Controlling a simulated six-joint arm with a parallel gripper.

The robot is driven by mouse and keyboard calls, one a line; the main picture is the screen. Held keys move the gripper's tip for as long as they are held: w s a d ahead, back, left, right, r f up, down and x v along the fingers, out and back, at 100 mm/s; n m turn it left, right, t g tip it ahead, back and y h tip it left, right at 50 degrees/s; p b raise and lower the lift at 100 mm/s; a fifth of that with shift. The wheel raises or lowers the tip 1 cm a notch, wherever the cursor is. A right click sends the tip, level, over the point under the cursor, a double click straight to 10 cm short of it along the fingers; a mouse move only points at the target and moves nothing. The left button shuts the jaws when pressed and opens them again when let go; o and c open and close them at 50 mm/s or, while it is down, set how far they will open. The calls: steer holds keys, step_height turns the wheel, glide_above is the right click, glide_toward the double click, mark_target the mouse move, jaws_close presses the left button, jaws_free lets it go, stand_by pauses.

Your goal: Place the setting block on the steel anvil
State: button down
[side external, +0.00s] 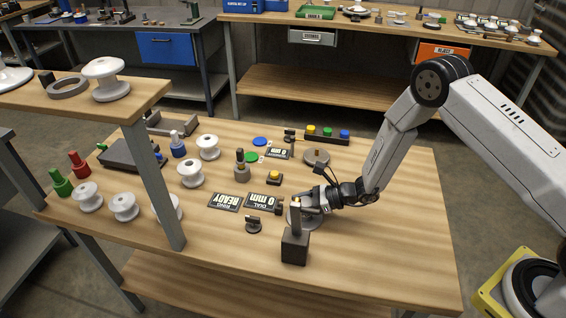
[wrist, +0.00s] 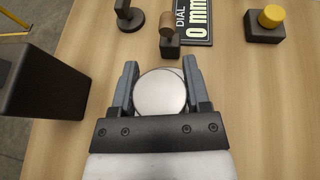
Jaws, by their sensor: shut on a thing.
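My gripper (side external: 303,203) is low over the right part of the bench. In the wrist view my gripper (wrist: 160,66) has a finger on each side of a round, pale metal piece, which I take to be the setting block (wrist: 160,93). It is held between the fingers with its flat top facing the camera. In the side view a grey round base, which looks like the steel anvil (side external: 298,222), shows directly under the gripper. The fingers and held piece hide most of it. I cannot tell whether the block touches the anvil.
A dark block with an upright post (side external: 295,246) stands close in front of the gripper; it shows at left in the wrist view (wrist: 42,85). A dial placard (side external: 264,203) and a yellow button box (side external: 274,178) lie beyond. White insulators (side external: 190,174) stand left. The bench's right front is clear.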

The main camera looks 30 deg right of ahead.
steer(key=shift+c, duration=0.3)
jaws_free()
steer(key=shift+r, duration=0.1)
steer(key=shift+s+d+r, duration=0.1)
steer(key=shift+d, duration=0.05)
steer(key=v, duration=1.1)
steer(key=shift+s+d+r, duration=0.2)
steer(key=shift+d, duration=0.05)
